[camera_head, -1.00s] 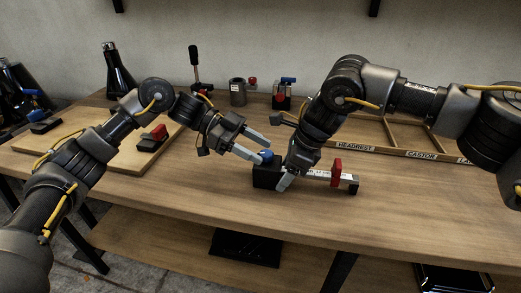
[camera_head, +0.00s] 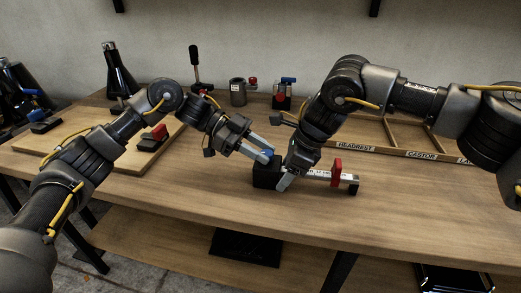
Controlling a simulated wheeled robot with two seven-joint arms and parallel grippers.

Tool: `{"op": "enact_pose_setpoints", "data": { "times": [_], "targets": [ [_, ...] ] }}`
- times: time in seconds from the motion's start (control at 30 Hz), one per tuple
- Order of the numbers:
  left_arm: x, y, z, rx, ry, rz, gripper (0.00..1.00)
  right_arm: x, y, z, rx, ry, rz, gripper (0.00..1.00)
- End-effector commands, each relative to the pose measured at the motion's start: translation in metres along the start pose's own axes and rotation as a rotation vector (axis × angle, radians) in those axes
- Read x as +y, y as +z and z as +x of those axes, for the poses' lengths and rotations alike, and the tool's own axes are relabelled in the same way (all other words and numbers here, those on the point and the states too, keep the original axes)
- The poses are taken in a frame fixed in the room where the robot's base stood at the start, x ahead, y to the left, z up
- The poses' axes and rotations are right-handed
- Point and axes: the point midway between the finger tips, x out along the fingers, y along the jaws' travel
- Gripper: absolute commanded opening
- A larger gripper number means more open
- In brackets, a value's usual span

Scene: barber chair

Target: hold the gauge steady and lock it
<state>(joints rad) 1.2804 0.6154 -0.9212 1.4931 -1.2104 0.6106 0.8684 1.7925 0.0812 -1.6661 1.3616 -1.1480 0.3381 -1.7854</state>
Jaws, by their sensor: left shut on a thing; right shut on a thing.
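The gauge (camera_head: 318,174) lies on the bench near its front edge. It has a black block (camera_head: 264,178) at the left, a pale ruled bar, a red slider (camera_head: 337,172) and a black end piece at the right. My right gripper (camera_head: 285,183) comes down from above and is shut on the gauge just right of the block. My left gripper (camera_head: 264,153) is shut on the blue knob (camera_head: 268,157) on top of the block. Its fingers hide most of the knob. The gauge lies flat and looks level.
A wooden tray (camera_head: 385,152) with labelled compartments stands behind, at right. A board (camera_head: 108,160) carrying a red-topped clamp (camera_head: 153,138) lies at left. A black bottle (camera_head: 118,75), a black lever (camera_head: 195,65), a metal cylinder (camera_head: 238,92) and a blue-handled clamp (camera_head: 284,94) stand along the back.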

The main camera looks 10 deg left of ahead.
Motion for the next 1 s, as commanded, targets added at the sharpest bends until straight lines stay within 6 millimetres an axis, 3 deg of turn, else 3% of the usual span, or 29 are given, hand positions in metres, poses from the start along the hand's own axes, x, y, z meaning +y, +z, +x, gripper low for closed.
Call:
{"op": "enact_pose_setpoints", "data": {
  "times": [0.3,0.73,0.77,0.9,1.0],
  "targets": [
    [-0.0038,0.0001,0.0011,-0.003,0.18,0.072,0.07,0.0004,0.0013,-0.0008,-0.002,0.001,-0.002,0.15],
    [-0.0038,0.0003,-0.0005,0.001,0.205,0.084,0.07,0.0006,0.0016,-0.0009,-0.003,0.001,-0.004,0.15],
    [-0.0038,0.0002,-0.0006,0.001,0.205,0.084,0.34,0.0006,0.0016,-0.0009,-0.003,0.001,-0.004,0.15],
    [-0.0037,0.0,-0.0006,0.001,0.205,0.085,0.52,0.0004,0.0014,-0.0009,-0.002,0.001,-0.003,0.15],
    [-0.0036,-0.0002,-0.0005,0.002,0.206,0.085,0.52,0.0003,0.0012,-0.0009,-0.002,0.0,-0.002,0.15]
  ]
}}
